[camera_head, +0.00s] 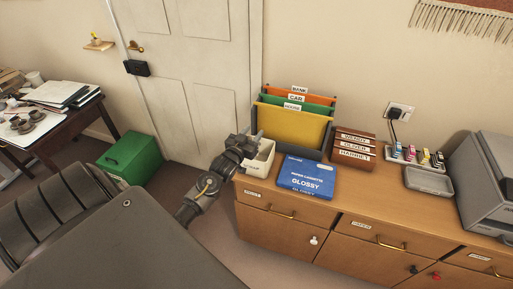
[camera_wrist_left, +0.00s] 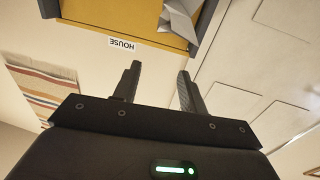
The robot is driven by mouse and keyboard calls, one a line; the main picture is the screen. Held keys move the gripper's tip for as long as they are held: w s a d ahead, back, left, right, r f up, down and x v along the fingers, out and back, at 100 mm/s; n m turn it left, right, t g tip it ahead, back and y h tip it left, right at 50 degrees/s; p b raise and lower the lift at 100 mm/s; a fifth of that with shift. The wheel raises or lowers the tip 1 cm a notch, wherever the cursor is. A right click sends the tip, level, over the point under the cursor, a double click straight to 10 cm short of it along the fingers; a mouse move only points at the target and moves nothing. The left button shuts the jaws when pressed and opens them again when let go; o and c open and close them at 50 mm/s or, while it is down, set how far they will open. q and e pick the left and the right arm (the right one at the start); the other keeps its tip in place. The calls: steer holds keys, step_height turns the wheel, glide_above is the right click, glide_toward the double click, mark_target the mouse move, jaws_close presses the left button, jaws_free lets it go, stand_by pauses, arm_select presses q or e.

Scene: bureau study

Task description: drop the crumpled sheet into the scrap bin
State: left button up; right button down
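The scrap bin, a small cream box (camera_head: 262,160), stands at the left end of the wooden cabinet top, just in front of the file holder. My left gripper (camera_head: 254,137) is over the bin in the head view and partly covers it. In the left wrist view its two fingers (camera_wrist_left: 158,72) stand apart with nothing between them. A pale grey, faceted piece that looks like the crumpled sheet (camera_wrist_left: 180,18) shows beyond the fingertips, apart from them, in front of the yellow folder. I cannot tell whether it is inside the bin. My right gripper is not in view.
A file holder with a yellow HOUSE folder (camera_head: 290,123) stands behind the bin. A blue GLOSSY box (camera_head: 307,176) lies to its right, then a brown labelled stack (camera_head: 353,148), a grey tray (camera_head: 428,181) and a printer (camera_head: 485,175). A green box (camera_head: 131,157) is on the floor.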

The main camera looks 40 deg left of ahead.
arm_select(q)
steer(key=shift+o, duration=0.9)
steer(key=shift+s, duration=0.2)
steer(key=s+d+b, duration=0.2)
steer(key=s, duration=0.8)
